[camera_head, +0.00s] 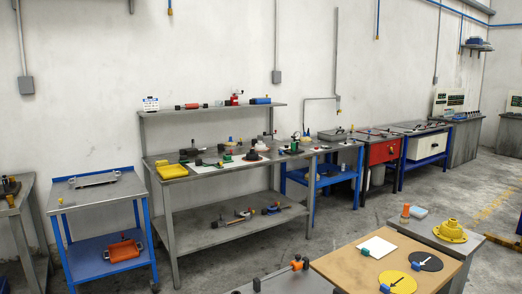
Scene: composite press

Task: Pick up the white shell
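I cannot tell for sure which thing is the white shell. A flat white square piece (376,246) lies on the brown table top (345,268) at the lower right. Neither of my grippers shows in the head view, and nothing is seen being held.
A yellow disc (398,282) and a black disc (426,261) lie near the white square. A yellow flanged part (450,231) stands on the grey table behind. A blue cart (98,190) stands left; open floor lies between the benches.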

